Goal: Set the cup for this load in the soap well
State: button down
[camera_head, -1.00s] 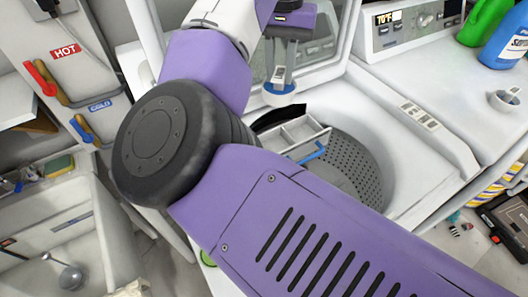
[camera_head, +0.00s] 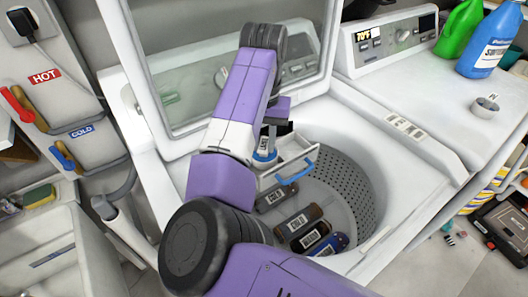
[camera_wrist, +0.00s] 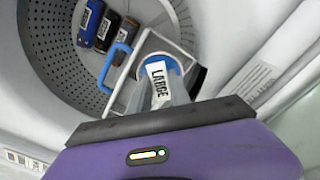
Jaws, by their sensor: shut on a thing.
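A cup with a blue end and a white label reading LARGE (camera_wrist: 160,82) is held in my gripper (camera_head: 269,138); the cup's blue end also shows low in the head view (camera_head: 264,161). The soap well is a white, divided drawer (camera_head: 292,161) with a blue handle, pulled out over the washer's tub. The cup is at the drawer's left end in the head view and overlaps its frame in the wrist view. I cannot tell whether it touches the drawer floor. My fingertips are partly hidden by the arm and cup.
The open washer (camera_head: 410,150) has several labelled dark and blue cylinders (camera_head: 310,238) in its drum. The raised lid (camera_head: 200,85) stands behind my arm. Another labelled cup (camera_head: 485,107), a green jug (camera_head: 460,28) and a blue jug (camera_head: 492,42) stand on the right machine.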

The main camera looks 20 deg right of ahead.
aim_at(264, 146)
jog(key=shift+f, duration=1.95)
jog(key=c, duration=1.2)
grip_release()
jog(key=shift+f, duration=0.15)
notch_tip(264, 146, up, 12)
jog(key=shift+r+p, duration=0.15)
jog(key=shift+p, duration=0.15)
